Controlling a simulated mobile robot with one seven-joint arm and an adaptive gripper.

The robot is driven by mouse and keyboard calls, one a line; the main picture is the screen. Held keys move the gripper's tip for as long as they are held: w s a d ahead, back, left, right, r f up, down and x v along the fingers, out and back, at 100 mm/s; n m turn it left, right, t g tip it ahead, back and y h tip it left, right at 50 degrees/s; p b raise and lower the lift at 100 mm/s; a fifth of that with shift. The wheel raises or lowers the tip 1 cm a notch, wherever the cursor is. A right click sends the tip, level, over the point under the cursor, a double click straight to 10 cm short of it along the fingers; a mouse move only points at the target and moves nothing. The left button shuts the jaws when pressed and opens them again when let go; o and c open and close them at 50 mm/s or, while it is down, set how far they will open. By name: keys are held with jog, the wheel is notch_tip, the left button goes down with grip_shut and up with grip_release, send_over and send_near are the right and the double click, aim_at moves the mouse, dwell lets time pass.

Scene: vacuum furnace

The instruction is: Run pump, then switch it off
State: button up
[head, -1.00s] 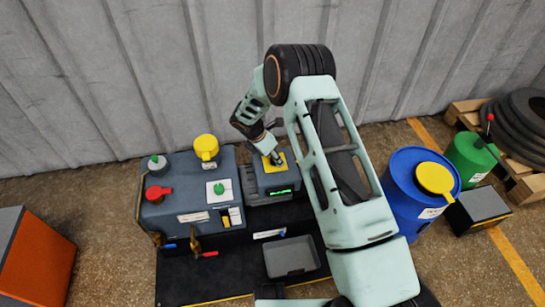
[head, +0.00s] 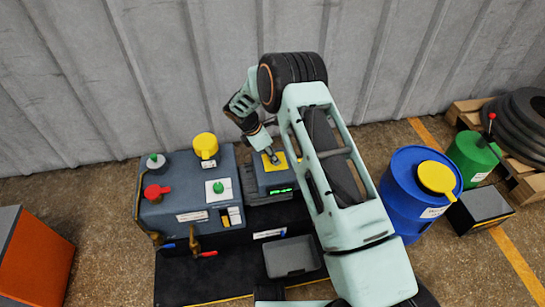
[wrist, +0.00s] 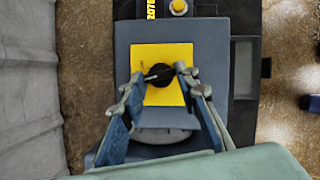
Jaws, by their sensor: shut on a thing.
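A dark box with a green lit display (head: 281,191) stands at the back middle of the black bench and is the likely pump control. Its yellow plate (wrist: 175,55) carries a round black knob (wrist: 160,82) with a line across it. My gripper (head: 273,159) comes down onto this plate from above. In the wrist view my gripper (wrist: 160,73) has one fingertip on each side of the knob and is shut on it. In the head view my fingers hide most of the knob. The display's text is too small to read.
A grey tray (head: 291,257) lies in front. A blue drum (head: 408,205) stands right of my arm. A corrugated wall is close behind.

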jog(key=m+b, duration=0.1)
jog(key=m+g+b, duration=0.1)
jog(key=m, duration=0.1)
jog(key=m+g+b, duration=0.1)
jog(key=m, duration=0.1)
jog(key=shift+w+a+f, duration=0.1)
jog(key=shift+w+f, duration=0.1)
jog(key=shift+w, duration=0.1)
jog(key=shift+w+r+m+g+b, duration=0.1)
jog(key=shift+m+g+b, duration=0.6)
jog(key=shift+m+b, duration=0.8)
jog(key=shift+r+m, duration=0.1)
jog(key=shift+m, duration=0.4)
jog(key=o, duration=1.1)
jog(key=shift+o, duration=0.2)
jog(key=v, duration=1.2)
